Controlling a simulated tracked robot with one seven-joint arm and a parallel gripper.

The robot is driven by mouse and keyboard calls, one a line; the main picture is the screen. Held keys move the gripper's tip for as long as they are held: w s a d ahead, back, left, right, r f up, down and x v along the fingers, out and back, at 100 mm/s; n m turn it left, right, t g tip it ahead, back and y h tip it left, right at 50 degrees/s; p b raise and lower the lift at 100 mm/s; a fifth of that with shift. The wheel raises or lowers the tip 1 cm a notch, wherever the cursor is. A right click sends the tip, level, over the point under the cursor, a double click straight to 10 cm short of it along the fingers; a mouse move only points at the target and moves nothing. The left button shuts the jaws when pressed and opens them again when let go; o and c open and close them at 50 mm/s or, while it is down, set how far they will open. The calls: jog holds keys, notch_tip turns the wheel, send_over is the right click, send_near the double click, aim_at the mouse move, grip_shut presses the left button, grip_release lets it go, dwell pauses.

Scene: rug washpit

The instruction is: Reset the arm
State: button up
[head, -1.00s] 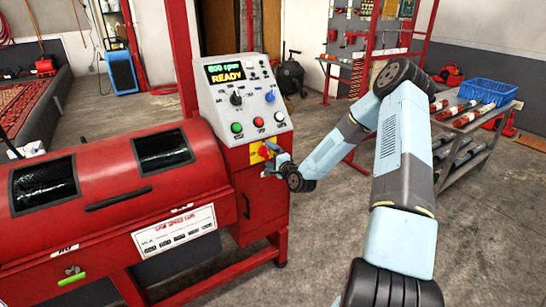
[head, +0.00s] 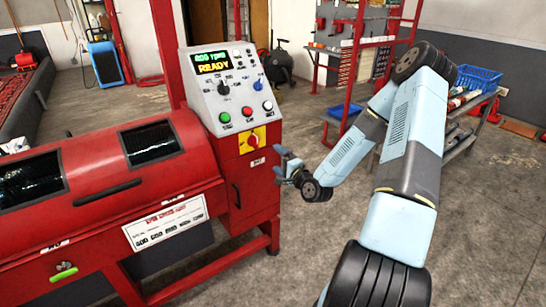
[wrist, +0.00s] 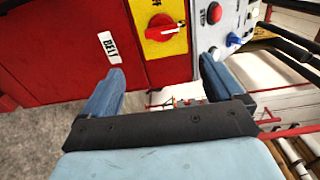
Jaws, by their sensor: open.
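My arm reaches forward from the lower right of the head view and bends down at its elbow. My gripper (head: 279,163) is open and empty, just right of the red machine's control column. In the wrist view my gripper (wrist: 160,90) shows its two blue fingers spread apart with nothing between them. The red machine (head: 110,180) has a grey control panel (head: 235,95) with a lit READY display. Below the panel is a red rotary switch on a yellow plate (head: 252,140), also seen beyond the fingers in the wrist view (wrist: 163,28). The gripper stands apart from the switch.
A shelf cart with a blue crate (head: 478,78) stands behind my arm at the right. A red tool rack (head: 350,60) is at the back. A blue machine (head: 104,62) stands at the back left. The concrete floor (head: 480,240) at the right is clear.

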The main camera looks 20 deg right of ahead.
jog(key=shift+s+d, duration=0.1)
jog(key=shift+s, duration=0.25)
dwell(0.3)
jog(key=s+r+n+g+h, duration=0.3)
jog(key=s+r+n+g, duration=0.3)
jog(key=r, duration=0.5)
jog(key=s+r+n+g+h, duration=0.35)
jog(key=s+r+n, duration=0.3)
jog(key=r, duration=0.55)
jog(key=s+a+r+n+g, duration=0.1)
jog(key=s+r, duration=0.4)
jog(key=s, duration=0.6)
jog(key=s+a+r+n+g, duration=0.1)
jog(key=s+a+r, duration=0.2)
jog(key=s, duration=0.9)
jog(key=shift+r+y, duration=0.45)
jog(key=shift+r, duration=0.4)
